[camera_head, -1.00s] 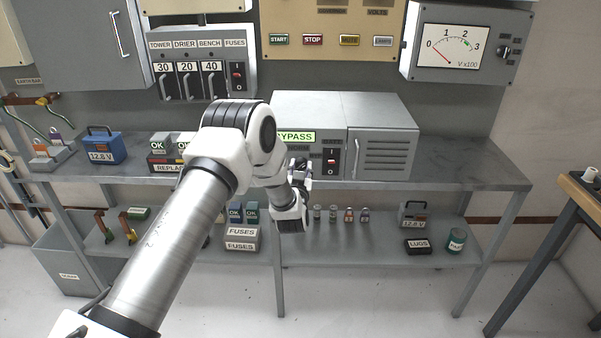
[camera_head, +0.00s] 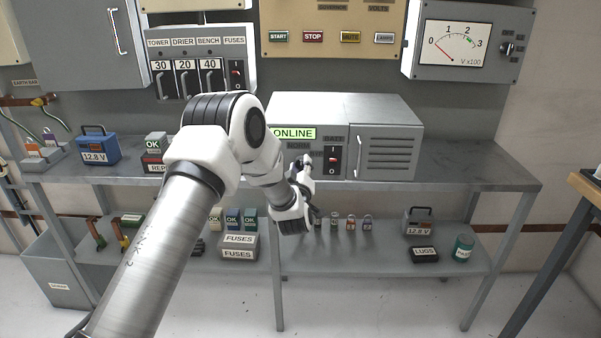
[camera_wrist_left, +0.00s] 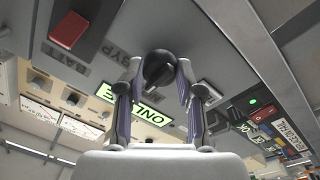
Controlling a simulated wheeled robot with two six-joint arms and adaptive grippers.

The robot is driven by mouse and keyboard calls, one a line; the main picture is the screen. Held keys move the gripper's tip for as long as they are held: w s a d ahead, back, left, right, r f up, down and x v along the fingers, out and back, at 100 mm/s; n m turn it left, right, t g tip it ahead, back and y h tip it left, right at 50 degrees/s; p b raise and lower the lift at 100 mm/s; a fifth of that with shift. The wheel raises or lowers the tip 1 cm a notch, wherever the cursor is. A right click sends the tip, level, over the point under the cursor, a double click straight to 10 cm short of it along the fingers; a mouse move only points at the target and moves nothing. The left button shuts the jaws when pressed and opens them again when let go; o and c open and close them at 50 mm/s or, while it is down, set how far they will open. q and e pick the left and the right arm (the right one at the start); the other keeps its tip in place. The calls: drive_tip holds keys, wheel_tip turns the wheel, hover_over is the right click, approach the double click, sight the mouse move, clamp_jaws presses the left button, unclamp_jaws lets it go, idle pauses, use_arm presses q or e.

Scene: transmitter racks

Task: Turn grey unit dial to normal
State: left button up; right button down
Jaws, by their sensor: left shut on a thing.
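The grey unit (camera_head: 310,107) stands on the upper shelf. Its green display (camera_head: 294,133) reads ONLINE, and the display also shows in the left wrist view (camera_wrist_left: 143,108). The black round dial (camera_wrist_left: 158,69) is in the left wrist view, with a BYP label beside it. My left gripper (camera_wrist_left: 157,76) is shut on the dial, one finger on each side. In the head view my left gripper (camera_head: 303,170) is at the unit's front and hides the dial. My right gripper is not in view.
A red battery switch (camera_head: 333,160) sits on the unit's front, close to the right of my gripper; it also shows in the wrist view (camera_wrist_left: 70,30). The upper shelf's edge (camera_head: 430,186) runs below. Batteries and fuse boxes (camera_head: 238,247) stand on the lower shelf.

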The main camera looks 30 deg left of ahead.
use_arm(q)
drive_tip(key=shift+f, duration=0.1)
idle(0.5)
drive_tip(key=o, duration=1.2)
drive_tip(key=shift+c, duration=0.2)
drive_tip(key=shift+s, duration=0.1)
drive_tip(key=v, duration=1.2)
